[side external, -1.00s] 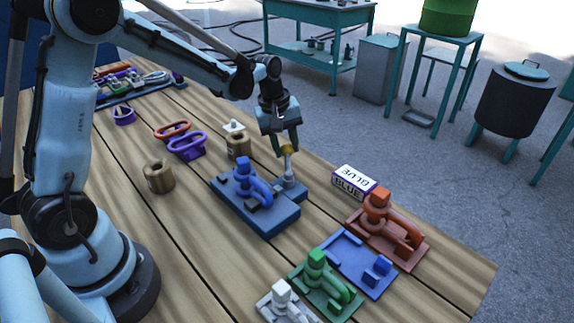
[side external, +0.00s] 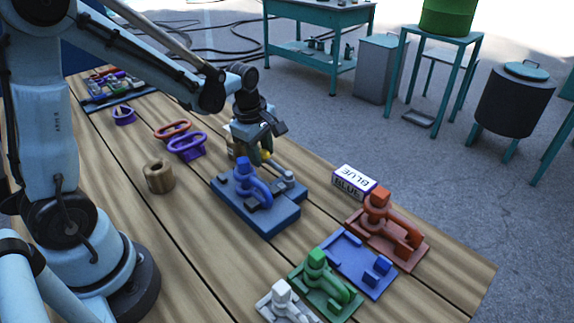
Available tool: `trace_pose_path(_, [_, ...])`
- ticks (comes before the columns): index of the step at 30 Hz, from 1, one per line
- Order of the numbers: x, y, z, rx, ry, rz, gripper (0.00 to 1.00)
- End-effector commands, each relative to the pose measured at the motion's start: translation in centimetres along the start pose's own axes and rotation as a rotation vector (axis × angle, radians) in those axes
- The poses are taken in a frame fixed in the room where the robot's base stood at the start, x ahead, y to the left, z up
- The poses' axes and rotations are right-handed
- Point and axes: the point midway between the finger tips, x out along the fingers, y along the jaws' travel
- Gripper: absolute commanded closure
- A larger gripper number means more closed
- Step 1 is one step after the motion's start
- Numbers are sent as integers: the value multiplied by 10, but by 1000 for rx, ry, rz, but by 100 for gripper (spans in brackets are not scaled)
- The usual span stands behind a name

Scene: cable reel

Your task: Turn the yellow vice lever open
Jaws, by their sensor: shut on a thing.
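The blue vice (side external: 257,215) sits on the wooden table, with a blue part curving over its base and a grey block (side external: 288,180) at its back right. My gripper (side external: 261,156) is above the back edge of the vice, shut on the yellow lever (side external: 266,156). Only a small yellow piece of the lever shows by the fingers. The lever's shaft is mostly hidden, and its exact tilt is hard to tell.
Orange (side external: 386,228), green (side external: 325,285) and white (side external: 285,303) fixtures and a flat blue tray (side external: 345,262) lie in front. A brown cylinder (side external: 159,178) and purple ring piece (side external: 187,147) are at left.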

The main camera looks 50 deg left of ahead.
Motion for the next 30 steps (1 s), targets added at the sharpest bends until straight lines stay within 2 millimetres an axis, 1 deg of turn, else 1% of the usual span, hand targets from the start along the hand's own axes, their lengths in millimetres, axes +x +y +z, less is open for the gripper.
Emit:
trace_pose_path(16, [-1, -3, 0, -24, 5, -3, 100])
trace_pose_path(17, [-1, -3, 0, -23, 5, -3, 60])
trace_pose_path(18, [-1, -3, 0, -23, 5, -3, 54])
trace_pose_path(21, [-1, -2, 0, -23, 4, -2, 40])
trace_pose_path(30, [-1, -2, 0, -22, 4, 0, 40])
